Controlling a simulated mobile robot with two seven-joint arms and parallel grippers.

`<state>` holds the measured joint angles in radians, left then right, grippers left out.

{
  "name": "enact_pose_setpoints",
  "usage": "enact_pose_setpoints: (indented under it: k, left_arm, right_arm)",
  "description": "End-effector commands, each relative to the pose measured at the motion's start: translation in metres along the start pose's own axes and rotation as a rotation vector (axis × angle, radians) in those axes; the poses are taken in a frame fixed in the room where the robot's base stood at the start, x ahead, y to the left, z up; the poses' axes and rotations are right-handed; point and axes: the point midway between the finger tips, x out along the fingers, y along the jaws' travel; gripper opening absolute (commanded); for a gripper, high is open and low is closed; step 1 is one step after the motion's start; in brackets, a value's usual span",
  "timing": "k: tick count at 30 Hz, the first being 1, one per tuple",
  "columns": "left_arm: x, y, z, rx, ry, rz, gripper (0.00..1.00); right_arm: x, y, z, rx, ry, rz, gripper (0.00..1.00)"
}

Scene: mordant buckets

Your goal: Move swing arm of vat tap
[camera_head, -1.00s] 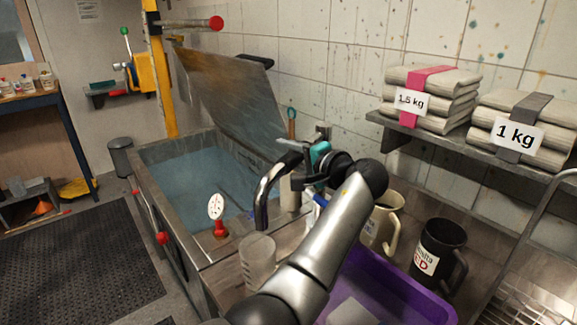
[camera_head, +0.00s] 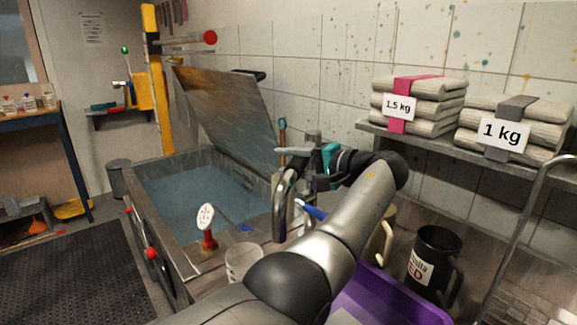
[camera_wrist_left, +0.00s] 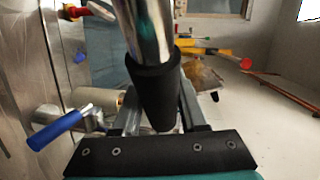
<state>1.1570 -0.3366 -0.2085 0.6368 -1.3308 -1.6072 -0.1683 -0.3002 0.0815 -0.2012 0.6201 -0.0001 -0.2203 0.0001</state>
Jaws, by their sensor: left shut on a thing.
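The vat tap's chrome swing arm (camera_head: 280,207) curves down at the right edge of the vat (camera_head: 180,262), which holds blue liquid. My left gripper (camera_head: 300,158) is at the upper part of the swing arm and shut on it. In the left wrist view, the chrome pipe with its black sleeve (camera_wrist_left: 155,92) stands between the fingers of the left gripper (camera_wrist_left: 158,118). A blue tap lever (camera_wrist_left: 55,130) shows left of the pipe; it is also partly seen in the head view (camera_head: 314,211). My forearm hides part of the tap's base. My right gripper is not in view.
The vat's lid (camera_head: 225,115) stands tilted open behind. A purple tray (camera_head: 385,298), a black mug (camera_head: 434,262) and a cream mug (camera_head: 380,240) stand to the right.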

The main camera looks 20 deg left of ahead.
Motion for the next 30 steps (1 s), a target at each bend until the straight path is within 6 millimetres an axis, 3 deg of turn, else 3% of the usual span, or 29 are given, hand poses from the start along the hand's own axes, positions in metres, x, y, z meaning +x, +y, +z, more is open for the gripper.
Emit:
enact_pose_setpoints:
  k: [14,15,22,30]
  left_arm:
    - [0.0,-0.002,-0.0008,-0.004,-0.002,-0.003,0.0]
    - [0.0,-0.002,-0.0008,-0.004,-0.002,-0.003,0.45]
    - [0.0001,-0.0012,-0.0005,-0.002,-0.003,-0.002,0.71]
    - [-0.0011,-0.0005,-0.0005,-0.001,-0.003,-0.001,0.72]
  right_arm:
    - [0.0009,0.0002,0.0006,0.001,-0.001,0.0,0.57]
    - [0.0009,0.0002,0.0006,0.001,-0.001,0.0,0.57]
    - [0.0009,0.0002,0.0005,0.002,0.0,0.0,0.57]
    - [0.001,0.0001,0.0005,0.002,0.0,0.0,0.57]
